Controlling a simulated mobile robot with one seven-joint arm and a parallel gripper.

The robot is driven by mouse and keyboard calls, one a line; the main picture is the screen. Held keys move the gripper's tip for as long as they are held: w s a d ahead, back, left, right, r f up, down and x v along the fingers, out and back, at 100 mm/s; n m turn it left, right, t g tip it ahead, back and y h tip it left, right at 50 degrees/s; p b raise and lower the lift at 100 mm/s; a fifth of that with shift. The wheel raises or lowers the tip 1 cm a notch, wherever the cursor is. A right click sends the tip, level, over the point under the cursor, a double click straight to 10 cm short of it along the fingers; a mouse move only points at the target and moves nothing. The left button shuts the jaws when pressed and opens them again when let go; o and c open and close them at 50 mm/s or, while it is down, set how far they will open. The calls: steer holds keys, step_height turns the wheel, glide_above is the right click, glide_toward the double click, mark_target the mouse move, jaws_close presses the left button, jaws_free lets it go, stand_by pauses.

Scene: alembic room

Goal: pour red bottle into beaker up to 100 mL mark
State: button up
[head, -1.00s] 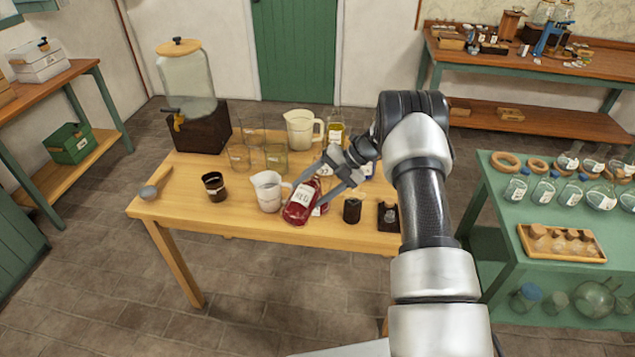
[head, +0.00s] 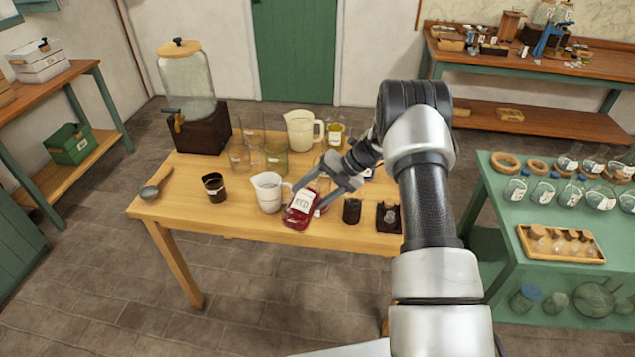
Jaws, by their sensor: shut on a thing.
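The red bottle (head: 301,211) has a white label and is held tilted near the front edge of the wooden table. My gripper (head: 318,182) is shut on it from the upper right. A white beaker with a handle (head: 268,192) stands upright on the table just left of the bottle. The bottle's upper part is partly hidden by my gripper, and I cannot tell which way its mouth points. The beaker's marks and its liquid level are too small to read, and no stream of liquid is visible.
A dark cup (head: 214,187) stands left of the beaker. Clear glasses (head: 276,158) and a cream pitcher (head: 300,130) are behind it. A dark jar (head: 352,211) and a dark holder (head: 388,218) stand to the right. The table's left front (head: 180,205) is mostly clear.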

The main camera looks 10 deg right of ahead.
mark_target(315, 205)
steer(key=shift+s+a+f+n+t+h+b, duration=0.1)
steer(key=shift+f+n+t+h+b, duration=0.3)
steer(key=shift+f+t+b, duration=0.35)
steer(key=shift+t+b, duration=0.4)
steer(key=shift+t, duration=0.05)
steer(key=shift+s+a+f+n+h+b, duration=0.1)
steer(key=shift+f+n+h+b, duration=0.05)
steer(key=shift+n+h+b, duration=0.15)
steer(key=shift+s+f+t+b, duration=0.2)
steer(key=shift+t+b, duration=0.1)
steer(key=shift+b, duration=0.6)
steer(key=shift+a+b, duration=0.1)
steer(key=shift+b, duration=0.45)
steer(key=shift+s+n+t+h+b, duration=0.15)
steer(key=shift+n+t+h+b, duration=0.25)
steer(key=shift+b, duration=0.55)
steer(key=b, duration=0.2)
steer(key=t+b, duration=0.1)
steer(key=b, duration=0.1)
steer(key=shift+s+a+f+b, duration=0.15)
steer(key=shift+s+f+b, duration=0.05)
steer(key=shift+f+b, duration=0.2)
steer(key=shift+s+a+n+t+h+b, duration=0.2)
steer(key=shift+n+t+h+b, duration=0.2)
steer(key=shift+b, duration=1.85)
steer(key=shift+f+b, duration=0.2)
steer(key=shift+b, duration=0.85)
